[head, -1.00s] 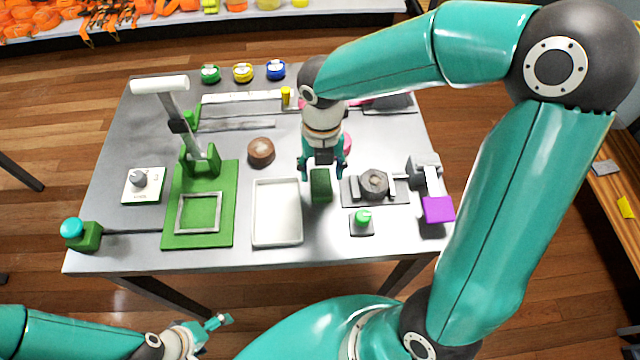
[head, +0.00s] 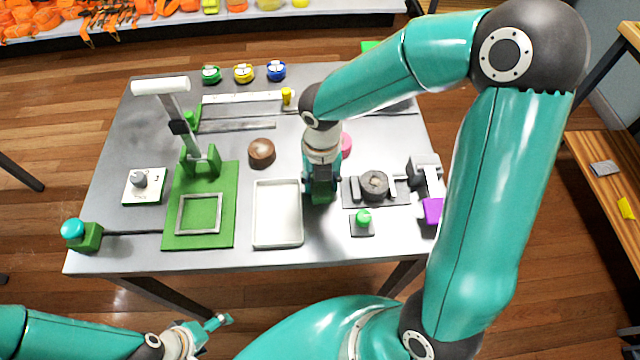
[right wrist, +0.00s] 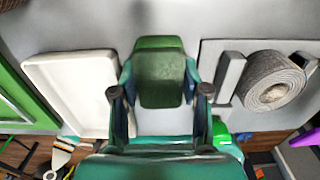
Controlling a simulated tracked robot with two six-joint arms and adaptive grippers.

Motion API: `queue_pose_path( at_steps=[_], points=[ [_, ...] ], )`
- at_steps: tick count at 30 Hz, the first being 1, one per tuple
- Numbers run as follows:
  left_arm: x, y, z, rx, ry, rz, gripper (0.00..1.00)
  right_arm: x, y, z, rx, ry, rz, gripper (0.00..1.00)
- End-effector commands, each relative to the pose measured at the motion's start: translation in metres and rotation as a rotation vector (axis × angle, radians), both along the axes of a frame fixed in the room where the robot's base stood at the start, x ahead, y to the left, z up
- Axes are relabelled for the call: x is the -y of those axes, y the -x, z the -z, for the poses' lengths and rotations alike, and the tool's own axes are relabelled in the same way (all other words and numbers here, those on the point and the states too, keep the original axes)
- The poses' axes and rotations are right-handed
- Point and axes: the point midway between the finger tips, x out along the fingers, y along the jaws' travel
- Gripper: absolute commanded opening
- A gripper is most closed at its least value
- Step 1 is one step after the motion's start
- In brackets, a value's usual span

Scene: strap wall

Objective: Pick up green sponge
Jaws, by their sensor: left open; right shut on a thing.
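The green sponge (right wrist: 160,80) is a dark green block between the fingers of my right gripper (right wrist: 160,95) in the right wrist view. The right gripper is shut on it. In the head view the sponge (head: 321,197) is mostly hidden under my right gripper (head: 321,185), just right of the white tray. I cannot tell whether the sponge touches the table. My left gripper (head: 218,322) is open and empty, below the table's front edge at the lower left.
The white tray (head: 278,240) stands close left of the sponge. A grey roll on a plate (head: 374,185) and a green button (head: 363,217) are close on the right. A green board with a lever press (head: 228,190) and a brown round block (head: 261,152) are further left.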

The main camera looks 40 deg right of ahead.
Motion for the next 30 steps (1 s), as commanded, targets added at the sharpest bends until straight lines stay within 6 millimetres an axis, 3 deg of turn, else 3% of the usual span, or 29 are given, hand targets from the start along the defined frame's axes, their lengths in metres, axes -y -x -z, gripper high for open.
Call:
queue_pose_path(
  at_steps=[8,14,20,30],
  points=[
    [0.000,0.000,-0.001,0.000,0.000,0.000,0.90,0.000,0.000,-0.004,0.001,0.001,0.001,0.36],
    [0.000,0.000,-0.003,0.000,0.000,0.000,0.90,0.000,-0.001,-0.020,0.004,0.001,0.002,0.36],
    [0.000,0.000,-0.006,0.000,0.000,0.000,0.90,0.000,-0.001,-0.059,0.008,0.000,0.001,0.36],
    [0.000,0.000,-0.009,0.000,0.000,0.000,0.90,0.000,-0.001,-0.151,0.006,-0.001,0.000,0.36]
  ],
)
